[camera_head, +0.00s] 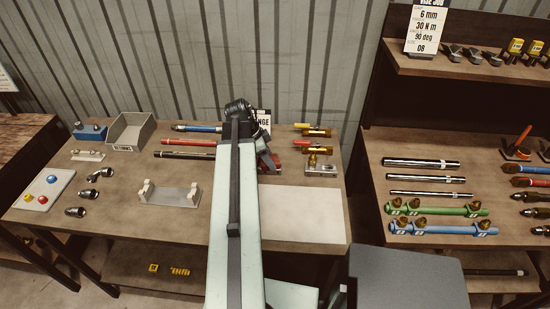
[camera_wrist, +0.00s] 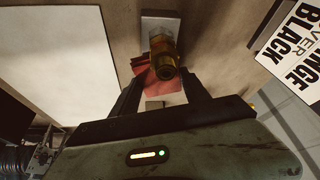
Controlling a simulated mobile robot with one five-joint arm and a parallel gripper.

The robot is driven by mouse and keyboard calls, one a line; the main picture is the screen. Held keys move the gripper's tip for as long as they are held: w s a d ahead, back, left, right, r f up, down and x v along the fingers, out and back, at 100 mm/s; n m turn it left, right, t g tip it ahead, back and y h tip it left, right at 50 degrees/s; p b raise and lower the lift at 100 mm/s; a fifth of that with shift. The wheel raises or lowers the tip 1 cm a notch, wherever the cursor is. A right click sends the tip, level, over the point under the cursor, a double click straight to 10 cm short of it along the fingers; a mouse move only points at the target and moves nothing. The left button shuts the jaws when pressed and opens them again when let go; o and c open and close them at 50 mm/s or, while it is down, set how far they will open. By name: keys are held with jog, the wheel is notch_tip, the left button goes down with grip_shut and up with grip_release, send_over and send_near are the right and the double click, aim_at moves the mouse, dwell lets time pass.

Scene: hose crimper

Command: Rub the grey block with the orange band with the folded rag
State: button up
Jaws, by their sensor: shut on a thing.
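A red cloth, which looks like the folded rag (camera_wrist: 150,82), lies between the fingers of my gripper (camera_wrist: 165,88) in the wrist view. My gripper is shut on it. A light grey block (camera_wrist: 159,17) with a brass fitting (camera_wrist: 164,58) on it is just beyond the fingertips. It also shows in the head view (camera_head: 321,171), to the right of my gripper. I cannot make out an orange band on it. The fitting hides part of the rag, and I cannot tell whether the rag touches the block. My arm hides much of the gripper in the head view.
A bare white sheet (camera_head: 302,214) lies in front of the block. A sign (camera_wrist: 297,50) stands at the back. A grey bracket (camera_head: 169,196), an open bin (camera_head: 131,131) and several fittings lie to the left.

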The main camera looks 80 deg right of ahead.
aim_at(278, 161)
jog(key=shift+w+r, duration=0.1)
jog(key=shift+w, duration=0.05)
jog(key=shift+s+d, duration=0.1)
jog(key=shift+s, duration=1.45)
jog(key=shift+s, duration=0.1)
jog(key=shift+s+d, duration=0.15)
jog(key=shift+s, duration=0.55)
jog(key=shift+s+d, duration=0.1)
jog(key=shift+s, duration=0.6)
notch_tip(278, 161, up, 6)
jog(key=p, duration=0.6)
